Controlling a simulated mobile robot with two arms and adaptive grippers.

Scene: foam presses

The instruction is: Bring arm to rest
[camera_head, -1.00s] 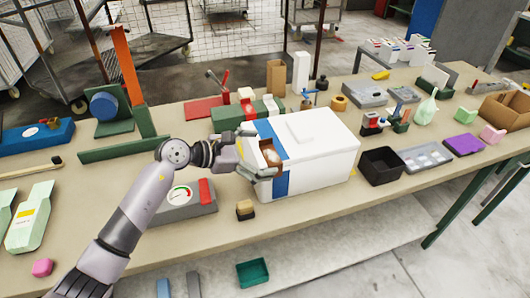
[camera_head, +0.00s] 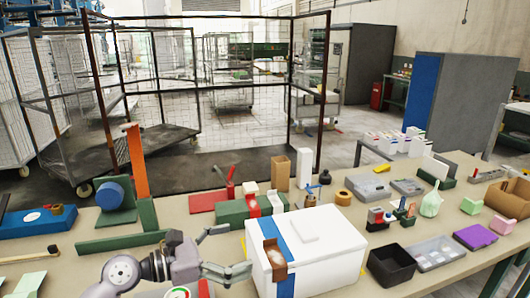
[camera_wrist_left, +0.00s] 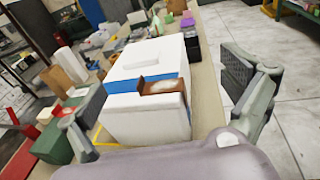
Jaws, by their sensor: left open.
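My left gripper (camera_head: 226,250) is open and empty, just left of a white box with a blue stripe (camera_head: 330,250). In the left wrist view its two fingers (camera_wrist_left: 150,90) stand wide apart with nothing between them, and the same white box (camera_wrist_left: 150,118) lies ahead. A small brown holder with a pale piece (camera_head: 273,258) sits on the box's near left side; it also shows in the left wrist view (camera_wrist_left: 161,85). My left arm comes in from the bottom left. My right gripper is not in view.
Left of the arm stands a green fixture with an orange upright (camera_head: 136,165). Behind the box are a green block (camera_head: 232,212) and a red lever clamp (camera_head: 228,185). A black bin (camera_head: 392,266) is to the right.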

